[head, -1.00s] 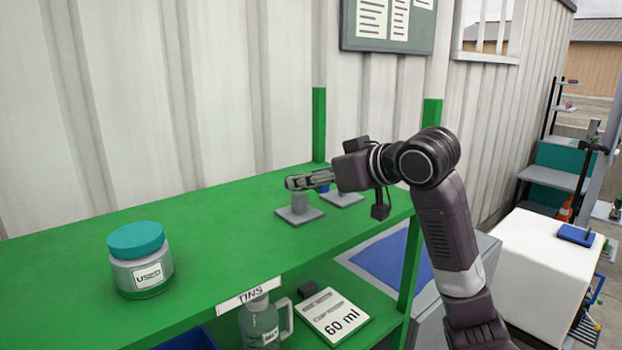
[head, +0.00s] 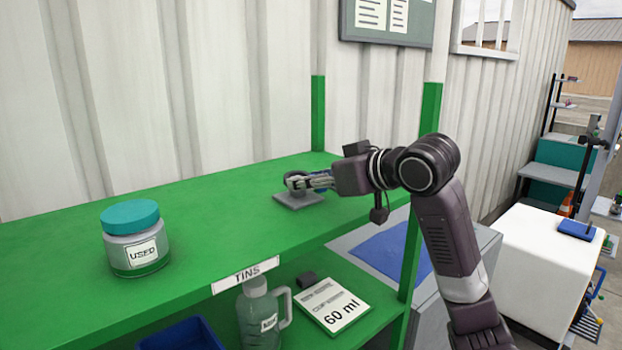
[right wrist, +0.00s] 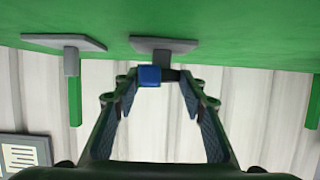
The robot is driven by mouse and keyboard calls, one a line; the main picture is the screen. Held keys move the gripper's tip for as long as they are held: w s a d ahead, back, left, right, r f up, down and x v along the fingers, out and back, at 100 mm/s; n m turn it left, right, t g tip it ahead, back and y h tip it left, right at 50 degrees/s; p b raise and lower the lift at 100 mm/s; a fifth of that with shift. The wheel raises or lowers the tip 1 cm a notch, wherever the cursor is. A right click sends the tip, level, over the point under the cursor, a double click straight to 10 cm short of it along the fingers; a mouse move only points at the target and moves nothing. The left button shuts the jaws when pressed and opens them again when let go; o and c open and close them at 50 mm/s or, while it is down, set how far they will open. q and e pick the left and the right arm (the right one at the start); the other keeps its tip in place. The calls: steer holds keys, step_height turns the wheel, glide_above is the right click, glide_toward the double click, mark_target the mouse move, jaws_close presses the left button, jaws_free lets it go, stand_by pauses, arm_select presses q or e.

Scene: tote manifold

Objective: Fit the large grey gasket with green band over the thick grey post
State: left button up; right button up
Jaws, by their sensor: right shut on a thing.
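My right gripper (head: 296,183) reaches in from the right over the green shelf, at a grey post on a square grey base plate (head: 298,200). It is shut on a dark grey gasket (right wrist: 172,75) with a blue block (right wrist: 150,76) on it; no green band shows. In the upside-down right wrist view, the thick grey post (right wrist: 163,55) stands in line with the gasket, which is level with its upper part. I cannot tell whether the gasket is around the post or beside it. My left gripper is not in view.
A thinner grey post (right wrist: 71,62) on its own plate shows beside it in the wrist view; my arm hides it in the head view. A teal-lidded jar (head: 136,240) stands at the left of the shelf (head: 210,230). A corrugated wall is behind.

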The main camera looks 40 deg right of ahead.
steer(key=shift+a+f, duration=0.2)
steer(key=shift+f, duration=0.9)
steer(key=o, duration=1.4)
steer(key=shift+w+d, duration=0.25)
steer(key=shift+w, duration=0.1)
steer(key=shift+s+r, duration=0.3)
steer(key=shift+s, duration=0.05)
steer(key=v, duration=1.1)
steer(key=shift+r, duration=0.15)
steer(key=shift+s+d, duration=0.1)
steer(key=shift+s, duration=0.05)
